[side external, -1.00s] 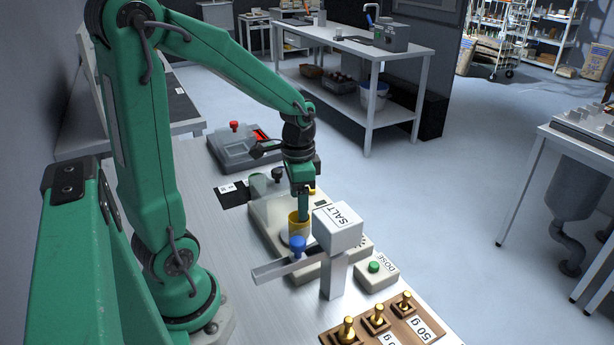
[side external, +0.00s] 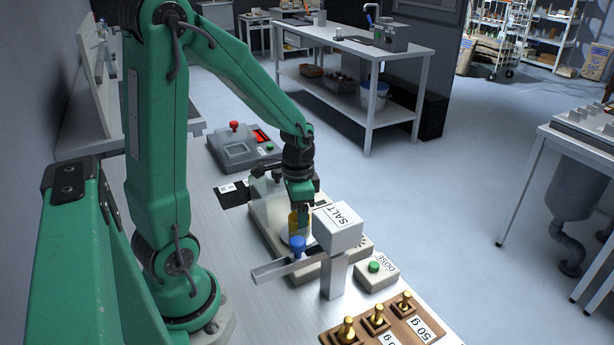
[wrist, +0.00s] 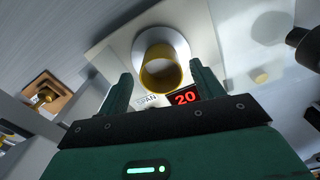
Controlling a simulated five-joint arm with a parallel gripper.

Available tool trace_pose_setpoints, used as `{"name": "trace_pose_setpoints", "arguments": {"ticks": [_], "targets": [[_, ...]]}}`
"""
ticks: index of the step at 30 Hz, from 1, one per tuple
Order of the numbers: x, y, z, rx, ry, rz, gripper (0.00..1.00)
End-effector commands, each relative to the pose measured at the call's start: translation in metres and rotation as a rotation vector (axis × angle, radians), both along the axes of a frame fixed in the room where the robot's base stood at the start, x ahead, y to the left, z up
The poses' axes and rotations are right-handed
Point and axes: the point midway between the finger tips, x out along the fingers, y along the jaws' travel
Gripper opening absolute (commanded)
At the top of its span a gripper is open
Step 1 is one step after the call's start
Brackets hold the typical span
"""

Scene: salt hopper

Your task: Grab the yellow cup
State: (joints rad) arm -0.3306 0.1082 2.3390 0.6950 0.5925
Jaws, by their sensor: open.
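The yellow cup (side external: 293,224) stands upright on the scale (side external: 267,222), behind the blue-tipped spout of the salt hopper. In the wrist view the cup (wrist: 161,75) sits on a round white pan (wrist: 141,50), and I look into its open top. My gripper (side external: 301,217) is at the cup in the side view and partly hides it. In the wrist view the two green fingers of my gripper (wrist: 160,72) are spread apart, with the cup between and a little beyond their tips. I see no clear contact with the cup.
The salt hopper (side external: 338,226) stands close in front of the cup, with a chute and blue nozzle (side external: 298,246). A dose button box (side external: 376,270) and brass weights (side external: 377,316) are nearer. The red scale display (wrist: 185,97) reads 20. A grey console (side external: 240,147) stands behind.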

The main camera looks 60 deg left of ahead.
Motion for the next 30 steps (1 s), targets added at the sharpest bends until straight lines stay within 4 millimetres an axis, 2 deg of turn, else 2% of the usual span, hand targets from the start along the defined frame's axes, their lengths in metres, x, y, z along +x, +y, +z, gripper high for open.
{"name": "trace_pose_setpoints", "arguments": {"ticks": [3,9,26,30], "targets": [[0.0,0.001,-0.014,-0.001,0.003,-0.001,0.66],[0.0,0.001,-0.027,-0.001,0.001,0.0,0.66],[0.0,0.001,-0.029,0.0,-0.001,0.0,0.66],[0.0,0.001,-0.029,0.0,-0.001,0.0,0.43]]}}
